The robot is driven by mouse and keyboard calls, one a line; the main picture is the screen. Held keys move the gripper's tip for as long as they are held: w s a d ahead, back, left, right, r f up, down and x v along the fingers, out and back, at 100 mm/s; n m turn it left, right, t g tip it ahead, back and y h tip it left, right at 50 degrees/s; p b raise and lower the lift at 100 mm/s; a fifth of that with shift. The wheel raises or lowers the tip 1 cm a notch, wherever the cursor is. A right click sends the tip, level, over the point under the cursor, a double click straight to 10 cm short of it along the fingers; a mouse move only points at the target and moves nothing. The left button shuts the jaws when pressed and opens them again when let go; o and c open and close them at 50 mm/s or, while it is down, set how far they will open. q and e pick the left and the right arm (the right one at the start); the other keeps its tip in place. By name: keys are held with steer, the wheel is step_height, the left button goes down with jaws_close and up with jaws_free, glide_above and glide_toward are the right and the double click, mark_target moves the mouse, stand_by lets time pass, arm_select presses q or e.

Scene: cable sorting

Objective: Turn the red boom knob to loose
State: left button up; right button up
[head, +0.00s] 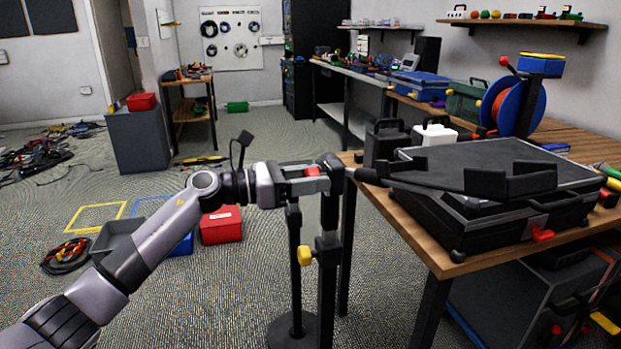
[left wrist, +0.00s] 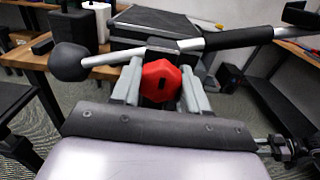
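The red boom knob (head: 312,171) is at the top of a black stand (head: 328,240) beside the workbench. In the left wrist view the knob (left wrist: 161,82) is a red faceted disc with a dark slot, centred between the fingers. My left gripper (head: 305,178) reaches it from the left. Its two grey fingers (left wrist: 161,90) lie on either side of the knob and appear to touch its sides. A boom with a dark ball end (left wrist: 70,62) and a black sleeve (left wrist: 232,39) passes behind the knob. My right gripper is not in view.
The wooden workbench (head: 430,245) stands to the right, with a large black case (head: 490,215) near its edge. A yellow knob (head: 304,256) sits lower on the stand. Red (head: 221,225) and blue bins stand on the floor behind my left arm.

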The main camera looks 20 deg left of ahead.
arm_select(q)
steer(key=shift+c, duration=1.2)
